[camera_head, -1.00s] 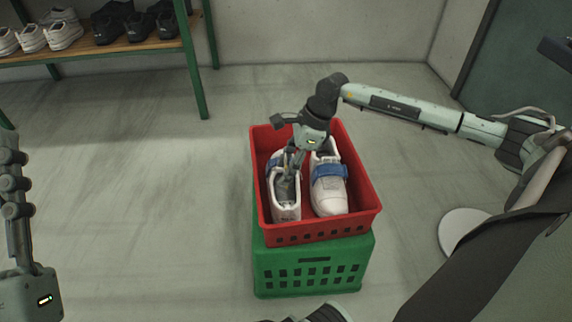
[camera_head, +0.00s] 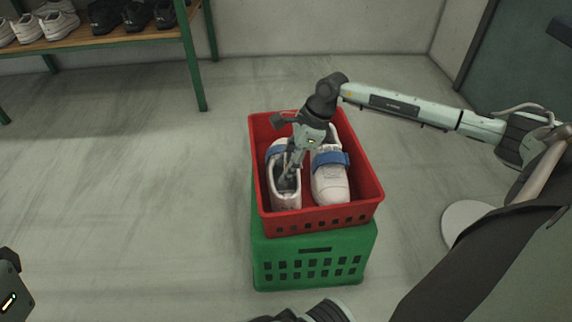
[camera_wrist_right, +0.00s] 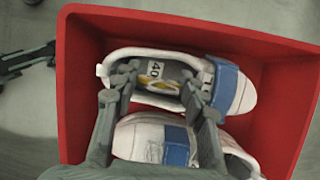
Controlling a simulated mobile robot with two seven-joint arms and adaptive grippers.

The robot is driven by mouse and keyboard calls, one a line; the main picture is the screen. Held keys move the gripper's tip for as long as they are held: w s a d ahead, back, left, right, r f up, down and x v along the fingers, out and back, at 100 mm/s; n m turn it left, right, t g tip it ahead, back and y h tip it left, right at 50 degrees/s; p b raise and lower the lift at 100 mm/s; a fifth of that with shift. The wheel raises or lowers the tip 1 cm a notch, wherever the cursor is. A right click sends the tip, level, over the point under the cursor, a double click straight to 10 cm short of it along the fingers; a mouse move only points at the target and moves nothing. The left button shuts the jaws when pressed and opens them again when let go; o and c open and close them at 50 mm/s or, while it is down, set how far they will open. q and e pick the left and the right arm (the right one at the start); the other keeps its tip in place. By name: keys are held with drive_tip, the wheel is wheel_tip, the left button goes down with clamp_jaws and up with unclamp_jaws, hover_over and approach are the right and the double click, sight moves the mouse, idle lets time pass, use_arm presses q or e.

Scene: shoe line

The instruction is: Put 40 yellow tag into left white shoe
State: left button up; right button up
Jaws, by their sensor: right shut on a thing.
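The left white shoe (camera_head: 286,196), with a blue strap, stands in the red crate (camera_head: 320,222). It is the upper shoe in the right wrist view (camera_wrist_right: 130,55). My right gripper (camera_head: 288,182) points down into its opening. In the right wrist view its fingers (camera_wrist_right: 160,84) stand around a piece with a white "40" and a yellow patch (camera_wrist_right: 152,86), which I take for the 40 yellow tag. The fingers and shoe walls partly hide it. Of my left gripper, only a part (camera_head: 12,285) shows at the lower left edge; its fingertips are out of view.
A second white shoe (camera_head: 330,185) with a blue strap stands to the right in the red crate. The red crate sits on a green crate (camera_head: 312,250). A shelf (camera_head: 110,42) with white and black shoes stands at the back left.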

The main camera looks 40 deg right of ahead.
idle(0.3)
drive_tip(key=o, duration=0.9)
drive_tip(key=v, duration=1.2)
drive_tip(key=shift+s, duration=0.1)
